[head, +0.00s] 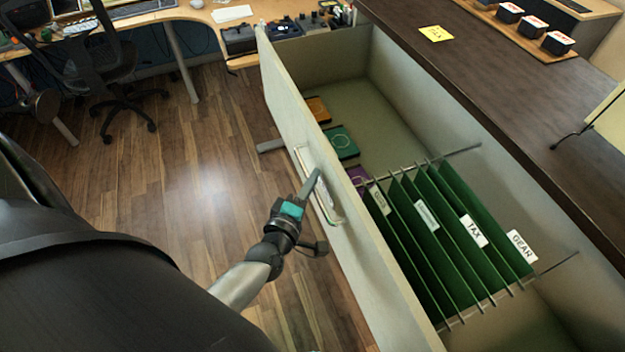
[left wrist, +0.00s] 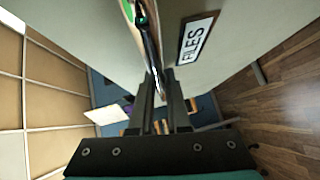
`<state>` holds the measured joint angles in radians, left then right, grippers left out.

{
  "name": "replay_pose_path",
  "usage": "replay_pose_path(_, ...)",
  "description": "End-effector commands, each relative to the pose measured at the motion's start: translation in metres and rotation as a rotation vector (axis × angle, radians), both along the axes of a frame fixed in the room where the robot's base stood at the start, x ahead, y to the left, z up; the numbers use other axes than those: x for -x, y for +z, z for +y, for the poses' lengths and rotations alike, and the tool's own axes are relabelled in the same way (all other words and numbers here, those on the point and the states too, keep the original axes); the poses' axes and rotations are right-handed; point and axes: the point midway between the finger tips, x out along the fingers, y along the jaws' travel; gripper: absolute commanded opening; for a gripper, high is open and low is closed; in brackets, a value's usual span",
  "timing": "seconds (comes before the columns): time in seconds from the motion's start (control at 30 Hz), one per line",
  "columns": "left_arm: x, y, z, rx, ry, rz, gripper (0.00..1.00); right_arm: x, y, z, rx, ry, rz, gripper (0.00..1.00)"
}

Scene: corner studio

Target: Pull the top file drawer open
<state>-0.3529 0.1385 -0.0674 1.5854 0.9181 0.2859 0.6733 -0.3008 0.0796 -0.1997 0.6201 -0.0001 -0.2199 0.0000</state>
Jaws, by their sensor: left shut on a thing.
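The top file drawer stands pulled well out, its pale front panel (head: 288,105) facing left. Its long bar handle (head: 299,153) is on the outer face. My left gripper (head: 314,182) is shut on this handle. In the left wrist view, the fingers (left wrist: 158,88) close around the handle (left wrist: 148,35), beside a label reading FILES (left wrist: 197,38). Green hanging folders (head: 462,215) with white tabs, including TAX and GEAR, hang inside the drawer. My right gripper is out of view.
A dark cabinet top (head: 440,60) with a yellow note (head: 436,34) runs along the right. Orange, green (head: 341,142) and purple items lie in the drawer. A desk (head: 190,14) and office chair (head: 95,60) stand at the back left. Wood floor (head: 190,160) left of the drawer is clear.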

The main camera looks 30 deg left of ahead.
Motion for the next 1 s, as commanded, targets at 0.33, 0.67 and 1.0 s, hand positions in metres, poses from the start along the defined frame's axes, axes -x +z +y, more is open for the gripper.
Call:
replay_pose_path(0.33, 0.000, -0.001, 0.000, -0.001, -0.001, 0.002, 0.44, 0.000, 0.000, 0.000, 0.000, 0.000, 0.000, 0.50)
replay_pose_path(0.67, 0.003, 0.000, -0.001, 0.000, -0.001, 0.001, 0.44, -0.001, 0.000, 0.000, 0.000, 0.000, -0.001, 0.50)
replay_pose_path(1.0, 0.050, 0.006, -0.007, 0.000, -0.002, 0.004, 0.44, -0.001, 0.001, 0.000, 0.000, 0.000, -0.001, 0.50)
